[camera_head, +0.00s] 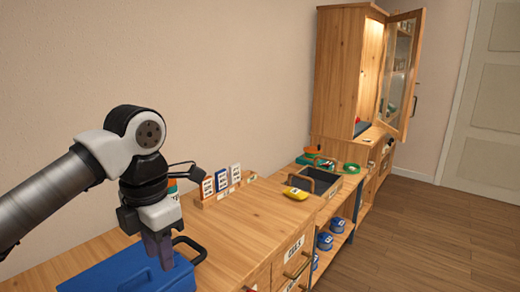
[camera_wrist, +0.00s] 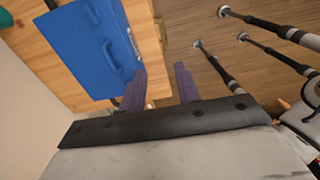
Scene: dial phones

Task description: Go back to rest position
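My gripper (camera_head: 158,250) hangs pointing down over the near end of the wooden counter, at the right part of a blue case (camera_head: 110,278). In the wrist view my gripper (camera_wrist: 160,82) shows two purple fingers spread apart with nothing between them. The blue case also shows in the wrist view (camera_wrist: 85,45), lying on the counter beyond the left finger, with its handle towards the fingers. My arm reaches in from the left of the head view.
The wooden counter (camera_head: 235,225) holds a rack of cards (camera_head: 222,182) at the wall. Farther along are a yellow object (camera_head: 296,193), a dark tray (camera_head: 315,181) and a tall cabinet (camera_head: 340,75) with its glass door open. Blue containers (camera_head: 325,241) sit on a lower shelf. Floor at right is clear.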

